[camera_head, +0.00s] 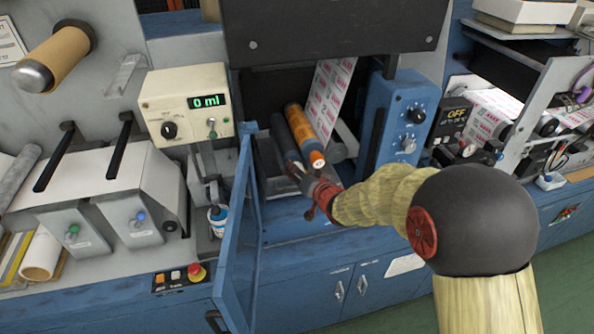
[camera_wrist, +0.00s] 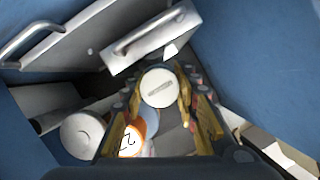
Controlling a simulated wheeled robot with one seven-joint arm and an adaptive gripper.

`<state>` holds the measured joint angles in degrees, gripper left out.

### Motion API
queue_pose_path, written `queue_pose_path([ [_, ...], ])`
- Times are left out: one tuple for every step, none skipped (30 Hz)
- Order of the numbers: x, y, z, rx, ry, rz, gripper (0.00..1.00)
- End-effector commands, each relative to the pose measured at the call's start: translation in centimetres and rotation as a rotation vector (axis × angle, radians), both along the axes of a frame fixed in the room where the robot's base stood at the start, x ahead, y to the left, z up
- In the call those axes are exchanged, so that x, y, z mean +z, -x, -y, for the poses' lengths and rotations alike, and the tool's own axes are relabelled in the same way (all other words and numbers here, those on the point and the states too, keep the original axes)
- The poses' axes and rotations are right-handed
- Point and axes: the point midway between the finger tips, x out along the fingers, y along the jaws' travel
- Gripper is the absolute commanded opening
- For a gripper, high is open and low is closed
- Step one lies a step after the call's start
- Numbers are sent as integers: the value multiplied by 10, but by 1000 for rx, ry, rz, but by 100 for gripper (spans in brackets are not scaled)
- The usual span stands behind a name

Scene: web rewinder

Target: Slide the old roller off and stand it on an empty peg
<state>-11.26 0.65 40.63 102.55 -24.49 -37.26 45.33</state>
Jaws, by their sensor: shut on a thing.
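An orange roller (camera_head: 305,130) and a dark blue-grey roller (camera_head: 285,140) lie side by side in the open machine bay. The orange roller's white end with a "2" mark (camera_wrist: 130,138) shows beside the left finger in the wrist view. My gripper (camera_head: 297,170) is at the near end of the dark roller. In the wrist view my gripper (camera_wrist: 159,100) has its fingers on either side of a round white slotted end (camera_wrist: 158,87), and it is shut on what looks like the dark roller. The fingers hide part of it. I cannot clearly make out an empty peg.
An open blue door (camera_head: 237,230) stands left of the bay and a blue control box (camera_head: 400,115) right of it. A printed web (camera_head: 328,95) runs down behind the rollers. A grey roller end (camera_wrist: 83,133) is close by in the wrist view. A brown roll (camera_head: 58,57) hangs upper left.

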Motion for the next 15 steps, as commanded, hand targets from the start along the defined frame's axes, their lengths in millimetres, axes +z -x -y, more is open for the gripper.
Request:
queue_pose_path([
  [2, 0, 0, 1, -1, 4, 2],
  [2, 2, 0, 1, -1, 4, 2],
  [2, 4, 1, 1, -1, 4, 2],
  [2, 5, 2, 0, -2, 3, 2],
  [2, 7, 2, -1, -1, 3, 2],
  [2, 10, 3, -1, -1, 3, 2],
  [2, 11, 3, 0, -2, 3, 2],
  [2, 13, 4, 1, -1, 4, 2],
  [2, 15, 5, 1, -1, 4, 2],
  [2, 17, 5, 1, -1, 4, 2],
  [2, 19, 6, 0, 0, 3, 2],
  [2, 21, 6, 0, 0, 2, 2],
  [2, 23, 7, 0, 0, 2, 2],
  [2, 25, 7, 0, 0, 3, 2],
  [2, 27, 8, 0, 0, 3, 2],
])
